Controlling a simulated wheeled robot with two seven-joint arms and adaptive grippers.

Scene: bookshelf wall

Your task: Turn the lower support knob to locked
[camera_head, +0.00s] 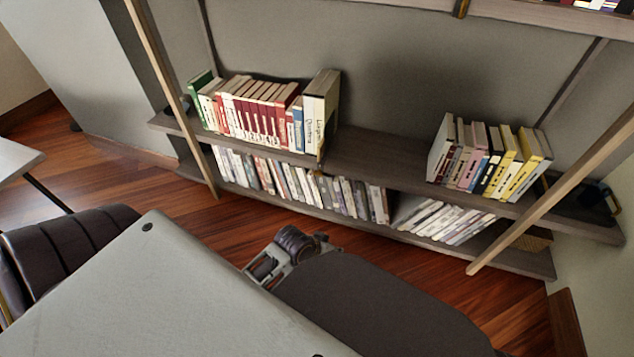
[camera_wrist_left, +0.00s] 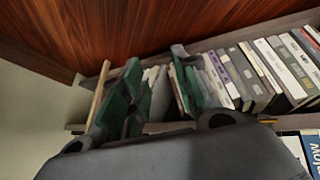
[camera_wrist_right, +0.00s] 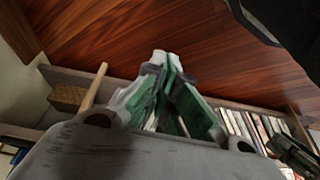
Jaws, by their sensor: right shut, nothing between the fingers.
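I cannot make out the lower support knob in any view. The bookshelf (camera_head: 385,155) fills the back of the head view, with slanted wooden posts at its left and right. My left gripper (camera_wrist_left: 155,62) is open in the left wrist view; its green-padded fingers stand apart with nothing held, in front of a lower row of books. My right gripper (camera_wrist_right: 160,58) is shut and empty in the right wrist view, its fingertips together over the floor before the shelf. I cannot clearly make out either gripper's fingers in the head view.
Books stand at the left (camera_head: 265,108) and right (camera_head: 490,160) of the upper board, with bare board between. More books (camera_head: 300,188) fill the lower board. A dark mug (camera_head: 597,196) stands at the right end. A wicker box (camera_wrist_right: 68,97) sits low. A dark padded seat (camera_head: 65,250) is at left.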

